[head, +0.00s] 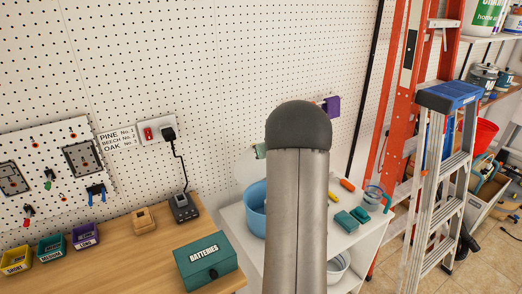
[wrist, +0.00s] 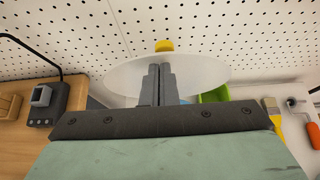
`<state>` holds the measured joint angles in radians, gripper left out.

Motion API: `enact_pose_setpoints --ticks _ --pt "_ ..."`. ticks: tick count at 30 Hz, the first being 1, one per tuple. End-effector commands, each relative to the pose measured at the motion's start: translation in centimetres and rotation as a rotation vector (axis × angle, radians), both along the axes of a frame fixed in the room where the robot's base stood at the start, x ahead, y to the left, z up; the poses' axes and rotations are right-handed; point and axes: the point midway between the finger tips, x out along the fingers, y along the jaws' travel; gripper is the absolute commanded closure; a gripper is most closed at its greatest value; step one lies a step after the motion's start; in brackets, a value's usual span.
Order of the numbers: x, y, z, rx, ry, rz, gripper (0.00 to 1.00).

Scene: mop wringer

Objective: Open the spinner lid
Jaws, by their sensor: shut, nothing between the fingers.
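The spinner lid is a pale, see-through disc (wrist: 120,76) with a yellow knob (wrist: 163,46) on its far edge in the wrist view. In the head view the pale disc (head: 246,166) stands tilted up above the blue tub (head: 254,212), left of my grey arm part. My gripper (wrist: 157,70) is shut and empty, its dark fingers overlapping the disc in the wrist view. I cannot tell whether they touch it. A little blue of the tub shows below the disc in the wrist view. In the head view my arm hides my fingers and the tub's right side.
The tub stands on a white shelf unit (head: 303,243) against the pegboard wall. A wooden bench (head: 120,255) with a teal batteries box (head: 207,261) is at left. A stepladder (head: 440,190) stands at right. A green container (wrist: 214,95) and a paintbrush (wrist: 272,112) lie right of the fingers.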

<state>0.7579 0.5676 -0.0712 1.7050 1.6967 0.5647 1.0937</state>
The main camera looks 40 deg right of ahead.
Motion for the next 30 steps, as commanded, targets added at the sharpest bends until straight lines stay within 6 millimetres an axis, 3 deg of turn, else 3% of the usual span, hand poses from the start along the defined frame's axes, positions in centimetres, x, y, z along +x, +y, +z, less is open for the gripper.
enact_pose_setpoints --ticks 8,15,21,30 --pt "-0.5 0.1 0.4 0.001 0.000 -0.001 1.00" --pt "-4.2 1.2 -0.3 -0.002 -0.002 0.005 1.00" --pt "-7.8 1.8 3.4 -0.003 -0.002 0.005 1.00" --pt "-11.0 2.3 6.0 0.000 -0.001 0.006 1.00"
